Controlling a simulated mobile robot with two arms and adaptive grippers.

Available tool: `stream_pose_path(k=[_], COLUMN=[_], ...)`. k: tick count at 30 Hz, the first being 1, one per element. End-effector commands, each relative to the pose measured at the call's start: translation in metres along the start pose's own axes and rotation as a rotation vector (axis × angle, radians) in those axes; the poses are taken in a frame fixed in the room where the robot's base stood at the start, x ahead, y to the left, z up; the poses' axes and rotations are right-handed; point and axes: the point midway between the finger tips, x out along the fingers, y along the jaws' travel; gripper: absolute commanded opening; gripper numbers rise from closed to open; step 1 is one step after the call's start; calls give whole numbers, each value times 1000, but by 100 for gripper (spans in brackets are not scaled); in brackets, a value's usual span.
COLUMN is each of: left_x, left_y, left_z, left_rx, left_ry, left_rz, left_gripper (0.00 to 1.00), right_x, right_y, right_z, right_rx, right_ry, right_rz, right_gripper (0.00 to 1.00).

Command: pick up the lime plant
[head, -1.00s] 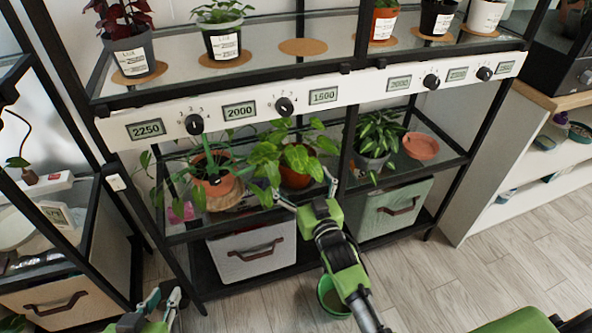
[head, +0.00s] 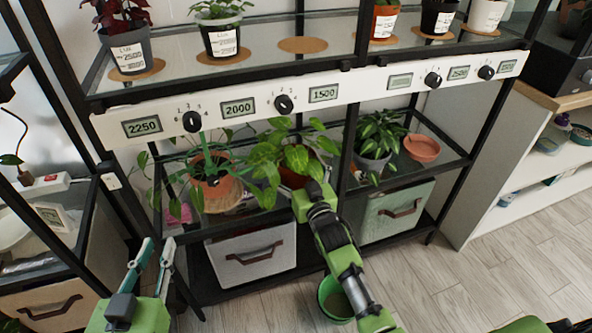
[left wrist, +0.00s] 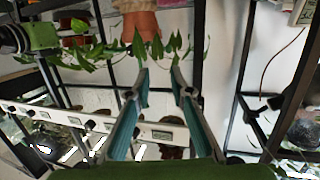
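The lime plant (head: 297,157), with broad yellow-green leaves in a terracotta pot, stands on the lower glass shelf, in the middle. My right gripper (head: 305,187) is up against the pot's front right side. Its fingertips are hidden among leaves and pot, so its grip cannot be told. In the left wrist view, leaves and part of the pot show beside my right gripper (left wrist: 40,36). My left gripper (head: 154,254) is at the lower left in front of the shelf, its two fingers apart and empty. They also show spread in the left wrist view (left wrist: 159,78).
A darker-leaved plant in a terracotta pot (head: 212,190) stands left of the lime plant. A grey-potted plant (head: 375,135) and an empty terracotta saucer (head: 421,147) are right of the post. A green bucket (head: 335,298) stands on the floor under my right arm.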

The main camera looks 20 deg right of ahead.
Motion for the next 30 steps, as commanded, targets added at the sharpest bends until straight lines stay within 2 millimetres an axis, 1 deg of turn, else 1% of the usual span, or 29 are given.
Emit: stream_pose_path(k=[1, 2, 3, 5, 16, 19, 26, 30], left_x=[0, 0, 0, 0, 0, -1, -10, -23], left_y=[0, 0, 0, 0, 0, -1, -6, -9], left_z=[0, 0, 0, 0, 1, 5, 40, 68], left_rx=[0, 0, 0, 0, 0, 0, 1, 1], left_ry=[0, -1, -1, -1, -8, -29, -193, -330], left_rz=[0, 0, 0, 0, -1, -2, -12, -19], left_gripper=[21, 21, 21, 21, 21, 21, 21, 21], right_x=[0, 0, 0, 0, 0, 1, 2, 4], right_y=[0, 0, 0, 0, 0, 0, 2, 3], right_z=[0, 0, 0, 0, -3, -4, -12, -19], right_rx=[0, 0, 0, 0, 0, 0, -1, -1], right_ry=[0, 0, 0, 0, 5, 4, 5, 6], right_rz=[0, 0, 0, 0, 0, 0, 0, 0], right_gripper=[72, 65, 54, 39, 38, 38, 38, 38])
